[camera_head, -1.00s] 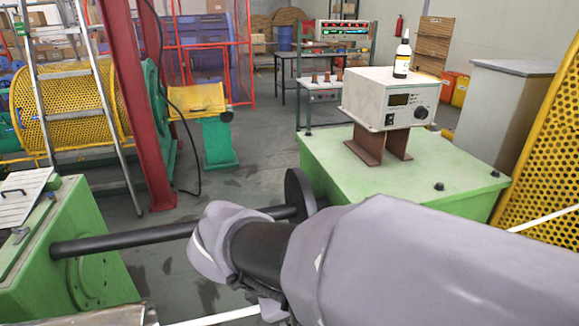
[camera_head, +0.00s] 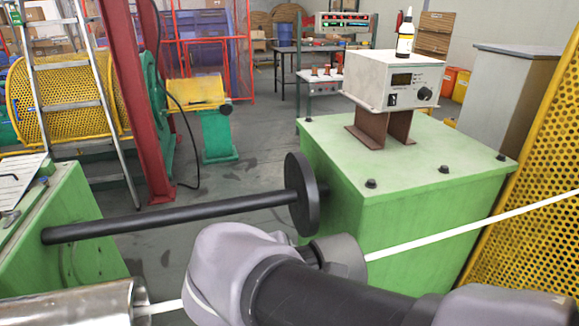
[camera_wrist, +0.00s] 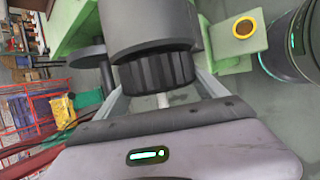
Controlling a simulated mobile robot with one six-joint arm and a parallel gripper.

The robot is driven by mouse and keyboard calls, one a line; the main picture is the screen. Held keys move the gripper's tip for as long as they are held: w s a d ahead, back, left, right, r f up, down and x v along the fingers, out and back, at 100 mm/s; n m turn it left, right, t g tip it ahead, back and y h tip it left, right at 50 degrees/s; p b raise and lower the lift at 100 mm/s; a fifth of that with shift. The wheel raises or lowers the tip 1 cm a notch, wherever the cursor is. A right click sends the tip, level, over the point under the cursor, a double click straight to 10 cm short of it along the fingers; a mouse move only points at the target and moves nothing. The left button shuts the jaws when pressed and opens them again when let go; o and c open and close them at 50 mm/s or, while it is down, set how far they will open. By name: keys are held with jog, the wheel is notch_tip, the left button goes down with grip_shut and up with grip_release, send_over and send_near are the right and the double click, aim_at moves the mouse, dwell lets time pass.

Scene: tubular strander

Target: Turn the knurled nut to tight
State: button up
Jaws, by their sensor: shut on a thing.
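The knurled nut (camera_wrist: 152,73) is a black ribbed ring in the wrist view, under a wider dark grey cylinder (camera_wrist: 148,25). My gripper (camera_wrist: 160,78) has one finger on each side of the nut and is shut on it. A pale rod (camera_wrist: 163,100) shows between the nut and my gripper's body. In the head view my own arm covers the lower middle, and neither the nut nor my fingers can be made out.
A green cabinet (camera_head: 400,215) bears a white control box (camera_head: 395,80). A black shaft (camera_head: 170,219) with a disc (camera_head: 301,193) crosses the middle. A white strand (camera_head: 470,230) runs right to a yellow perforated guard (camera_head: 535,210). A silver cylinder (camera_head: 75,305) lies lower left.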

jog(key=shift+f+m+t+y+b, duration=0.15)
jog(key=shift+m+t+y+b, duration=0.15)
jog(key=shift+t+b, duration=0.7)
jog(key=shift+m+t, duration=0.3)
jog(key=shift+t, duration=0.9)
jog(key=o, duration=1.3)
jog(key=shift+r, duration=0.2)
